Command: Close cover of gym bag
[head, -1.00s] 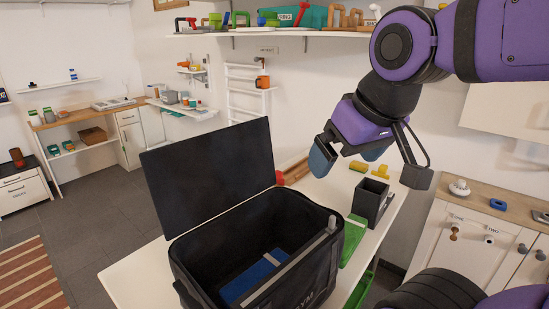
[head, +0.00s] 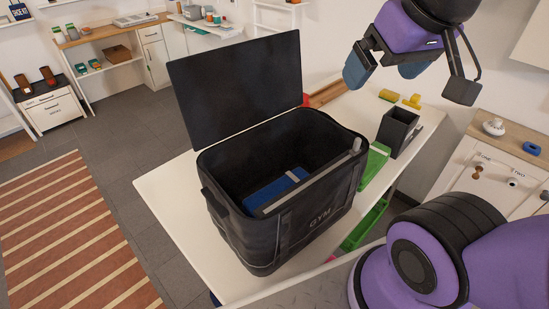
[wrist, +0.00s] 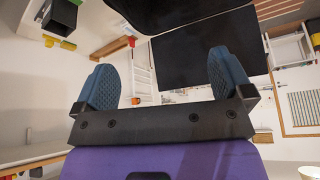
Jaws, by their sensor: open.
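The black gym bag (head: 290,222) stands on a white table with "GYM" on its front. Its cover (head: 238,88) is open, standing up at the bag's back left edge. Inside the bag lies a blue item (head: 275,188), and a grey bar runs along the near rim. My gripper (head: 384,72) is open and empty, above and to the right of the bag, apart from the cover. In the wrist view, my two blue fingertips (wrist: 163,78) are spread wide, with the dark cover (wrist: 205,50) beyond them.
A black open box (head: 397,132) and a green tray (head: 374,163) stand on the table (head: 168,200) right of the bag. Yellow pieces (head: 400,98) lie behind. A cabinet (head: 490,180) is at right. A striped rug (head: 75,235) covers the floor at left.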

